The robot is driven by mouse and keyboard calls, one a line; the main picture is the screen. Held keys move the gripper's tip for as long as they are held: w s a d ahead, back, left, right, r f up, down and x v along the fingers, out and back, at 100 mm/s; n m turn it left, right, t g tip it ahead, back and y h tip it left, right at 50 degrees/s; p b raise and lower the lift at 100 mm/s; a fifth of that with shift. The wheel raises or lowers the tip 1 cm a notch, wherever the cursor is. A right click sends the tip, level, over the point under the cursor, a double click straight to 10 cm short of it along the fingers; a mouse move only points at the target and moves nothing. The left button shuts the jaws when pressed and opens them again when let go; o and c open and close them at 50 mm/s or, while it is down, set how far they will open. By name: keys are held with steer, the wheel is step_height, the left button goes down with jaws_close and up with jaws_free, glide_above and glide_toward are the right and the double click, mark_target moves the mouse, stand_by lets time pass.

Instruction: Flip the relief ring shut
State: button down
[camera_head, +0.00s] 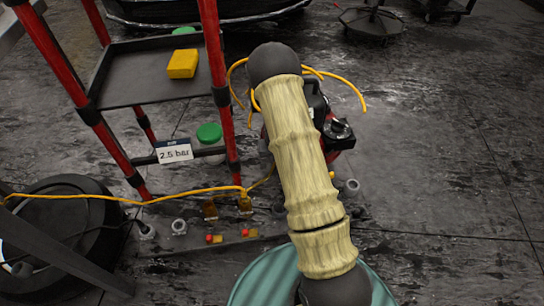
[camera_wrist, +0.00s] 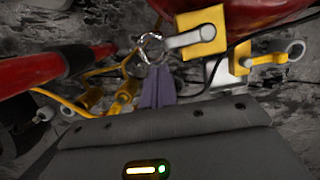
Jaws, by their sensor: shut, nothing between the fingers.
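In the wrist view a small shiny metal ring (camera_wrist: 150,46), which looks like the relief ring, sits just beyond my fingertips, beside a yellow block (camera_wrist: 200,33) with a grey lever. My gripper (camera_wrist: 156,70) is shut and empty, with its purple-grey fingers together. The fingertips overlap the lower edge of the ring in the picture; I cannot tell whether they touch it. A red tank (camera_wrist: 255,12) curves above the ring. In the head view my arm hides the ring and my gripper.
In the head view a red-posted cart (camera_head: 140,72) holds a yellow sponge-like block (camera_head: 182,64) and a "2.5 bar" sign (camera_head: 174,151). A tyre (camera_head: 60,230) lies at the left. A yellow hose (camera_head: 120,199) crosses the floor.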

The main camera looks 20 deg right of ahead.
steer(key=shift+s+d+b, duration=0.4)
steer(key=shift+s+b, duration=0.25)
steer(key=shift+b, duration=0.05)
steer(key=shift+s, duration=0.15)
steer(key=s+r+p, duration=0.4)
steer(key=s+r, duration=0.2)
steer(key=r, duration=0.3)
steer(key=shift+a+r, duration=0.35)
steer(key=shift+a, duration=0.1)
stand_by(0.5)
